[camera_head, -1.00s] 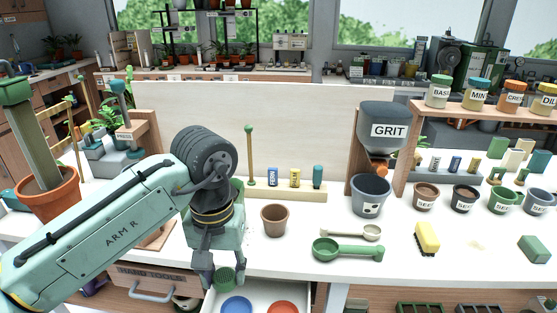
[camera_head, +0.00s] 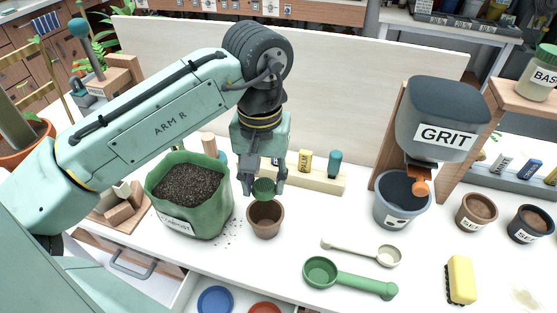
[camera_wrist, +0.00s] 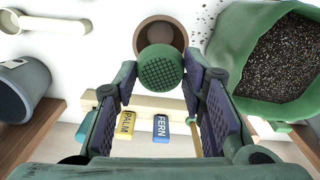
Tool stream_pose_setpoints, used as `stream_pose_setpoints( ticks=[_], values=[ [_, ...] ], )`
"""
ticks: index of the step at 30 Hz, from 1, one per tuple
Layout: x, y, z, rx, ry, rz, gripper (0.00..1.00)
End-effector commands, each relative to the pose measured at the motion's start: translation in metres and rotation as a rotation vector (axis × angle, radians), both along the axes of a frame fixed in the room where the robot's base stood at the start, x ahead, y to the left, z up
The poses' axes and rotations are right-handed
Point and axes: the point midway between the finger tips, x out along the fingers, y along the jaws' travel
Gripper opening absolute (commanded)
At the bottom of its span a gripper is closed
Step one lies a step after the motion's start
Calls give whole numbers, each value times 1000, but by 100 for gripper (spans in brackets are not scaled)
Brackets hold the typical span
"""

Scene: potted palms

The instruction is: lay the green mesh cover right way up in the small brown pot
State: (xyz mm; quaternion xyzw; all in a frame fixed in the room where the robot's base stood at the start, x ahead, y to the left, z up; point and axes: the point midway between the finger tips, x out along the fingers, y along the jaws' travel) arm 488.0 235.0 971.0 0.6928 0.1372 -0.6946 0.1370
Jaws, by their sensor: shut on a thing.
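The green mesh cover (camera_head: 264,186) is a small round piece with a grid face. My gripper (camera_head: 264,188) is shut on it, and in the wrist view the cover (camera_wrist: 161,70) sits between my two fingertips (camera_wrist: 160,72). The small brown pot (camera_head: 265,222) stands upright on the white bench, just below the cover. In the wrist view the pot (camera_wrist: 148,28) is partly hidden behind the cover, which overlaps its near rim. The cover appears above the pot's mouth, off its centre. I cannot tell which side of the cover is up.
A green bag of soil (camera_head: 207,217) stands close left of the pot, with spilled grains between. A rack of labelled tags (camera_head: 325,183) is behind. The grit dispenser (camera_head: 437,115), a grey pot (camera_head: 402,213) and a green scoop (camera_head: 350,281) are to the right. An open drawer (camera_head: 187,297) is in front.

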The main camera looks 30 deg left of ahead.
Motion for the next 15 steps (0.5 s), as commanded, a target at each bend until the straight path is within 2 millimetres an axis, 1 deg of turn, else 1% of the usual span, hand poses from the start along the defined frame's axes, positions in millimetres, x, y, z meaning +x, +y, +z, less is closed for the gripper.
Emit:
stream_pose_setpoints(
  ticks=[14,15],
  values=[
    [0,0,0,-1,0,-5,23],
    [0,0,-5,0,-1,-4,23]
  ],
)
